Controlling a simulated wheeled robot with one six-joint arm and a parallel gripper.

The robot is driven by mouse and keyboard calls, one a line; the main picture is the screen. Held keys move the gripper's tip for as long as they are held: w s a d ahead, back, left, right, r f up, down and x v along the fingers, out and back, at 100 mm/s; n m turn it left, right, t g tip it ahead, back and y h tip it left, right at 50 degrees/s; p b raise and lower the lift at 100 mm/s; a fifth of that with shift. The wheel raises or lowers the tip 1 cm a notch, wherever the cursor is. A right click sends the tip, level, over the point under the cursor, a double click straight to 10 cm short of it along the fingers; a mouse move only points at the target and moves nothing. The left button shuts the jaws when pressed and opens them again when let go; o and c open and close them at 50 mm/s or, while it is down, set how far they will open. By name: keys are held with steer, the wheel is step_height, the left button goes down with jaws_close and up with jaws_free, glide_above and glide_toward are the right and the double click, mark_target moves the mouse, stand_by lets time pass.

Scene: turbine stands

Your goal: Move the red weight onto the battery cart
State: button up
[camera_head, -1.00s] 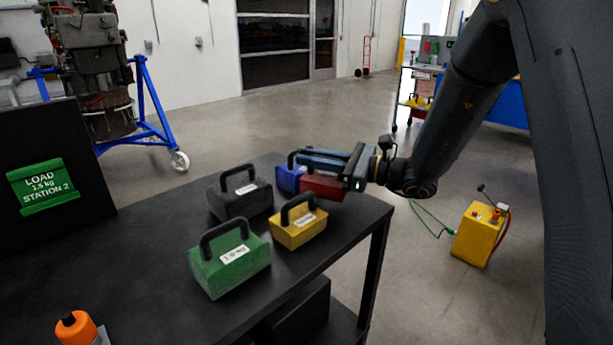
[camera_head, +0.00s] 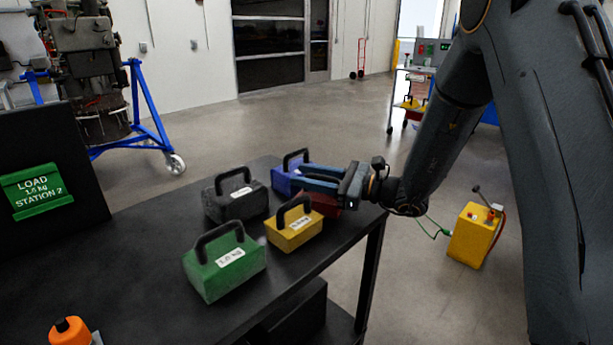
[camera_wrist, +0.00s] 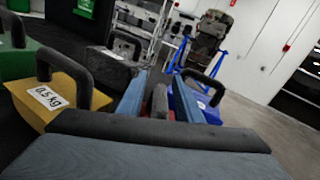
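The red weight (camera_head: 326,204) sits on the black table near its right edge, mostly hidden behind my gripper and the yellow weight. My gripper (camera_head: 312,180) is low over it, its two blue fingers apart. In the wrist view a red patch of the weight (camera_wrist: 160,101) and a dark piece, perhaps its handle, show between the fingers (camera_wrist: 158,98). I cannot tell whether the fingers touch it. A yellow box with terminals and an upright handle (camera_head: 474,235), apparently the battery cart, stands on the floor to the right.
Blue (camera_head: 284,181), black (camera_head: 237,203), yellow (camera_head: 294,234) and green (camera_head: 224,270) weights stand close around on the table (camera_head: 150,260). An orange-capped bottle (camera_head: 72,332) is at the near edge. The floor between table and yellow box is clear, except for a green cable.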

steer(key=shift+r, duration=0.15)
steer(key=b+v, duration=0.1)
steer(key=v, duration=1.1)
steer(key=s+d+f+n+g+h, duration=0.2)
steer(key=s+f+n+g+h, duration=0.15)
steer(key=s, duration=0.65)
steer(key=s+d+f+n+g+h, duration=0.2)
steer(key=s+n+g+h, duration=0.25)
steer(key=s, duration=0.45)
steer(key=s+d+n+t+h, duration=0.1)
steer(key=s+d+n+h, duration=0.2)
steer(key=d, duration=0.4)
steer(key=s+d+f+n+t+h, duration=0.1)
steer(key=s+d+n+h, duration=0.3)
steer(key=d+n+h, duration=0.2)
steer(key=d, duration=0.2)
steer(key=shift+s+d+f, duration=0.3)
